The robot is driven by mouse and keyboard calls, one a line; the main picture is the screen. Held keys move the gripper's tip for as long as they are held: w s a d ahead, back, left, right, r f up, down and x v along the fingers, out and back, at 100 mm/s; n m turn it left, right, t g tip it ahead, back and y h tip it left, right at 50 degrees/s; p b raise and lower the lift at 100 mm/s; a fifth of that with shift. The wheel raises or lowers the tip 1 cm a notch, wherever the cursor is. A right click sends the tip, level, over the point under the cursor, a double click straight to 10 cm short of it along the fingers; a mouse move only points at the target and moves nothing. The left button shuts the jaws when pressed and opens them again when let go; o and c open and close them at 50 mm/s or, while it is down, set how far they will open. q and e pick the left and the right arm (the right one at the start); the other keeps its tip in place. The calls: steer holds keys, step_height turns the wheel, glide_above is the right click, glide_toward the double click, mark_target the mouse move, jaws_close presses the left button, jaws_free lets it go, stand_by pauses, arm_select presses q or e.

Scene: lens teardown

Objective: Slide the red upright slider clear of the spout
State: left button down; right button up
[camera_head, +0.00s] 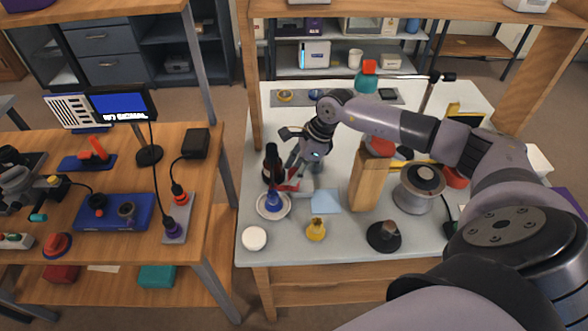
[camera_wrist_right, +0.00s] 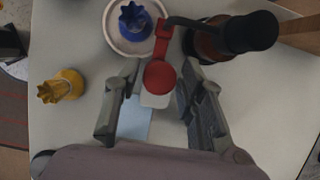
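The red slider (camera_wrist_right: 162,72) has a round knob and a narrow upright bar. In the right wrist view it lies between the fingers of my right gripper (camera_wrist_right: 158,92), which are apart with a gap on both sides. The black spout (camera_wrist_right: 188,22) of the dark pump bottle (camera_wrist_right: 235,36) reaches over to the slider's far end; I cannot tell if they touch. In the head view the right gripper (camera_head: 297,163) hangs above the slider (camera_head: 291,185), just right of the bottle (camera_head: 270,168). A pale block (camera_wrist_right: 154,100) sits beneath the knob. My left gripper is not in view.
A blue piece (camera_head: 273,199) stands on a white saucer (camera_head: 283,212) close to the slider. A yellow piece (camera_head: 316,230), a white round dish (camera_head: 254,238) and a light blue sheet (camera_head: 326,201) lie nearby. A wooden block (camera_head: 366,186) stands to the right.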

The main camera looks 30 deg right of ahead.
steer(key=shift+w+a+f, duration=0.1)
steer(key=shift+a+f, duration=0.05)
steer(key=shift+f, duration=0.35)
jaws_close()
stand_by(0.6)
